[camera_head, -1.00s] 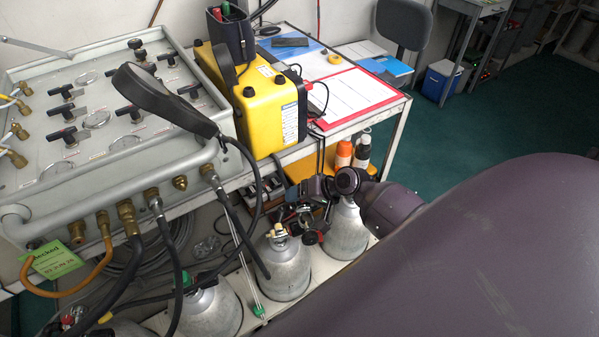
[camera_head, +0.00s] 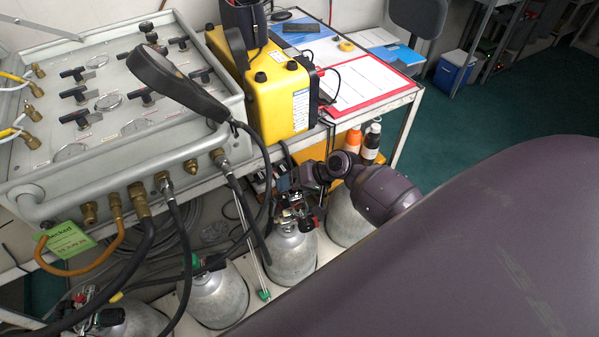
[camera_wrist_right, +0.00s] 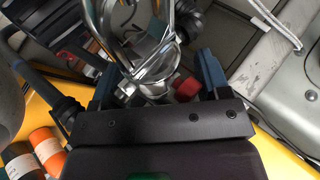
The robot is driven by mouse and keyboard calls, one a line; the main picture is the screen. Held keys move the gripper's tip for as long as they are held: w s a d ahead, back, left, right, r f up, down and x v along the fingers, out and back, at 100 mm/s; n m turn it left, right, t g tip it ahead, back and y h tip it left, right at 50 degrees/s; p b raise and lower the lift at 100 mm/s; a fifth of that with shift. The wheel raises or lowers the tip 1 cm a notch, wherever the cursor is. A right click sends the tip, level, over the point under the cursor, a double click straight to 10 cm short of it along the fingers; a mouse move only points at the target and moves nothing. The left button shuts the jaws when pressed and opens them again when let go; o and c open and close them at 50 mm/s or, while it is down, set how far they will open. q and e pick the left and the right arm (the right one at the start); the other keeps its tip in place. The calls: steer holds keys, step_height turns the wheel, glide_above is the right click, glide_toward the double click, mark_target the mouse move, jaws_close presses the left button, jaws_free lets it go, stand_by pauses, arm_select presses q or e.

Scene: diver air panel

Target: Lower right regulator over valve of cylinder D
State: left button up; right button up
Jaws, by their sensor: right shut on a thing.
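My right gripper (camera_head: 291,187) is shut on a regulator (camera_head: 295,213), a metal body with dark and red parts. In the head view the regulator is at the top of a grey cylinder (camera_head: 291,255), third from the left, and hides its valve. I cannot tell whether it touches or sits on the valve. No letter D is readable on a cylinder. In the right wrist view, the blue fingers of my gripper (camera_wrist_right: 160,80) stand either side of the shiny regulator (camera_wrist_right: 150,68), with a red knob beside it. My left gripper is not in view.
Other cylinders stand left (camera_head: 217,295) and right (camera_head: 347,217) in the same row. Black hoses run down from the grey air panel (camera_head: 115,170). A yellow case (camera_head: 270,95) sits on the table behind. Orange and black bottles (camera_head: 353,139) stand behind my wrist.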

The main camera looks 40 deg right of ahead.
steer(key=a, duration=0.1)
steer(key=w+a, duration=0.1)
steer(key=shift+a, duration=0.4)
steer(key=shift+a+r, duration=0.1)
steer(key=shift+a, duration=0.15)
steer(key=shift+f, duration=0.55)
stand_by(0.3)
steer(key=shift+f, duration=0.2)
stand_by(0.8)
steer(key=shift+f+b, duration=0.3)
steer(key=shift+f, duration=0.1)
steer(key=shift+f, duration=0.3)
stand_by(0.4)
steer(key=shift+w, duration=0.1)
